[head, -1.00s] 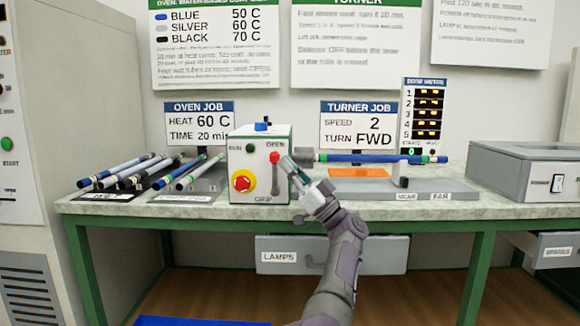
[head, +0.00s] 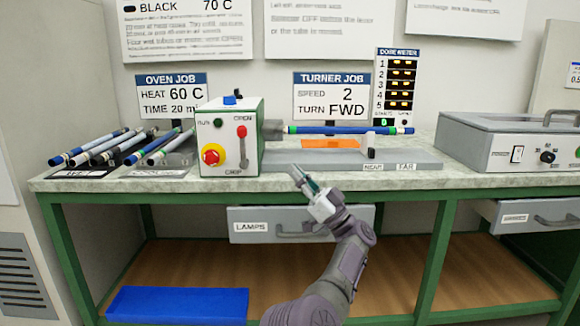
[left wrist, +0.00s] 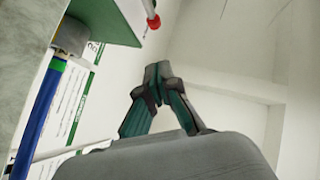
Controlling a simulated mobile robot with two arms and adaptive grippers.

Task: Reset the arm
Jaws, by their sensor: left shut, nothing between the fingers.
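My left gripper (head: 297,177) is shut and empty. It is in front of the bench edge, below and to the right of the turner control box (head: 230,140), and apart from it. In the left wrist view its fingertips (left wrist: 158,72) meet with nothing between them. The box has a red-knobbed lever (head: 242,132) near the OPEN label; the red knob also shows in the left wrist view (left wrist: 153,22). My right gripper is not in view.
Several rods (head: 110,146) rest on racks at the left. A grey machine (head: 520,140) stands at the right. A LAMPS drawer (head: 300,223) and a blue mat (head: 178,304) are below.

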